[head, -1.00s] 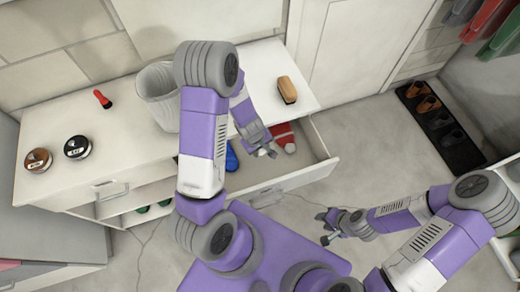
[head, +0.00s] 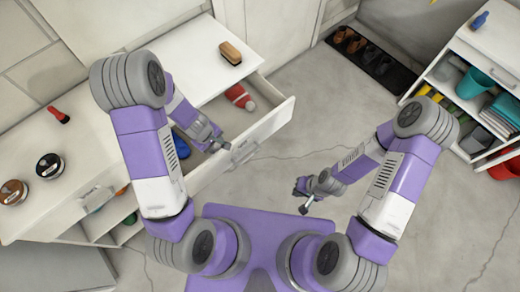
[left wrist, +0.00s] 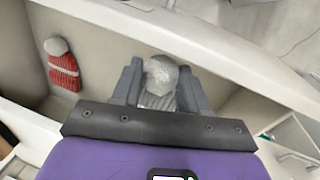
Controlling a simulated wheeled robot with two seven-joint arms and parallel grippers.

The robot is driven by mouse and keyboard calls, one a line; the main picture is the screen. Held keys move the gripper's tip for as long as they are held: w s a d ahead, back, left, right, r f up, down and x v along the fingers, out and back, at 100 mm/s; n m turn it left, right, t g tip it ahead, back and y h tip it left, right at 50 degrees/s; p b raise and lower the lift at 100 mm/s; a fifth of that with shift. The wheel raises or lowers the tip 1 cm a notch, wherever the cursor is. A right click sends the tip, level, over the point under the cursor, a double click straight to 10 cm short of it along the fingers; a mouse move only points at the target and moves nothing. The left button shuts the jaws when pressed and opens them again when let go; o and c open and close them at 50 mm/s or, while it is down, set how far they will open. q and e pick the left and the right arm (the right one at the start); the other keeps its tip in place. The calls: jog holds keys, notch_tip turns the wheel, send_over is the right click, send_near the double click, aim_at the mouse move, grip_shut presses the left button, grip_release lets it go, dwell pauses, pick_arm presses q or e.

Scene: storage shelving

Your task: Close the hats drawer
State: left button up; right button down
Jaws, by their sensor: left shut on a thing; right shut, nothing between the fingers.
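The open drawer (head: 270,122) of the white cabinet holds a red-and-white hat (head: 240,96) and a blue item (head: 180,145). The red-and-white hat also shows at the left of the left wrist view (left wrist: 63,66). My left gripper (head: 216,143) is over the drawer, close behind its front panel. In the left wrist view it is shut on a grey, knit-looking hat (left wrist: 160,80). My right gripper (head: 302,198) is shut and empty, in front of the cabinet and away from the drawer. My left arm hides part of the drawer and cabinet.
A brush (head: 230,52) and two round tins, one black-lidded (head: 49,166), stand on the cabinet top with a red object (head: 59,115). A shoe mat (head: 370,60) lies at the back, and a shelf unit (head: 490,45) stands at the right. The floor between is clear.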

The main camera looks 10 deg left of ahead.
pick_arm(q)
jog(key=shift+w+d+r+m, duration=0.15)
jog(key=shift+w+m, duration=0.15)
jog(key=shift+w, duration=0.1)
jog(key=w+d+r+m+g, duration=0.1)
jog(key=d+r+m, duration=0.1)
jog(key=r+m, duration=0.2)
jog(key=w+d+r+m+h, duration=0.1)
jog(key=d+r+m, duration=0.1)
jog(key=r+m, duration=0.3)
jog(key=shift+w+d+m+g, duration=0.35)
jog(key=shift+w+m+g, duration=0.05)
jog(key=shift+m, duration=0.6)
